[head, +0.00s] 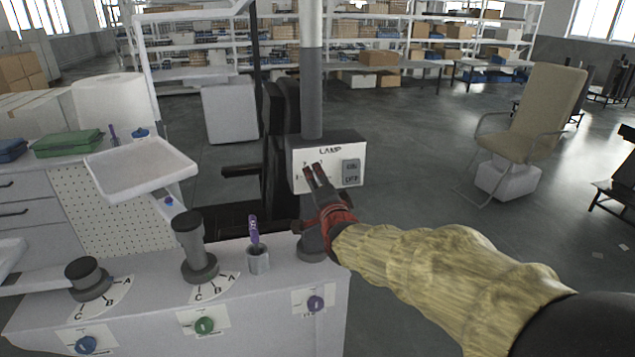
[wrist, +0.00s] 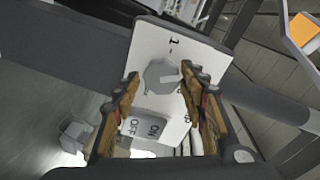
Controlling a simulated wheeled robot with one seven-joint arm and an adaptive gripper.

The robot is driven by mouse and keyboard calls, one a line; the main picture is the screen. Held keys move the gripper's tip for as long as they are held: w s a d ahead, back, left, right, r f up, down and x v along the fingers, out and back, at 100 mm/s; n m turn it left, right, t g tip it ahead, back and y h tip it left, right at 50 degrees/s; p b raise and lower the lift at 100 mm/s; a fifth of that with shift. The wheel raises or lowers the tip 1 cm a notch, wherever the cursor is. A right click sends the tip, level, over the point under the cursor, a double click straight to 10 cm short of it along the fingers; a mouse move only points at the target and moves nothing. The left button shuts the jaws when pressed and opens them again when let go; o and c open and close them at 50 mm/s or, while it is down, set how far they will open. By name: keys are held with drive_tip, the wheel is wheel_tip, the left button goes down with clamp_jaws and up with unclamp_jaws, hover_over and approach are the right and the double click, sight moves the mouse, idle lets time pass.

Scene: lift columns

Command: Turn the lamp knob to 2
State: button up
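The white lamp panel (head: 345,150) is on the front of a dark box at the base of the lamp column. In the head view my gripper (head: 314,172) is in front of its left part and hides the knob. In the wrist view the grey faceted knob (wrist: 161,77) lies between the two fingertips of my gripper (wrist: 160,73). The fingers are apart, one on each side of the knob, and gaps show; contact cannot be told. A "1" is printed above the knob; other marks are partly hidden, and the knob's setting is unclear.
A grey ON/OFF rocker switch (head: 351,172) is close to the right of the knob. A console (head: 150,300) with levers and coloured knobs stands below left. A purple-handled tool (head: 254,232) stands in a cup near my gripper. A beige chair (head: 535,115) is at right.

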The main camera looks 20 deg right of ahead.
drive_tip(key=shift+o, duration=1.1)
drive_tip(key=shift+r, duration=0.1)
drive_tip(key=shift+s, duration=0.1)
drive_tip(key=s+r, duration=0.1)
drive_tip(key=s, duration=1)
drive_tip(key=shift+s+a, duration=0.35)
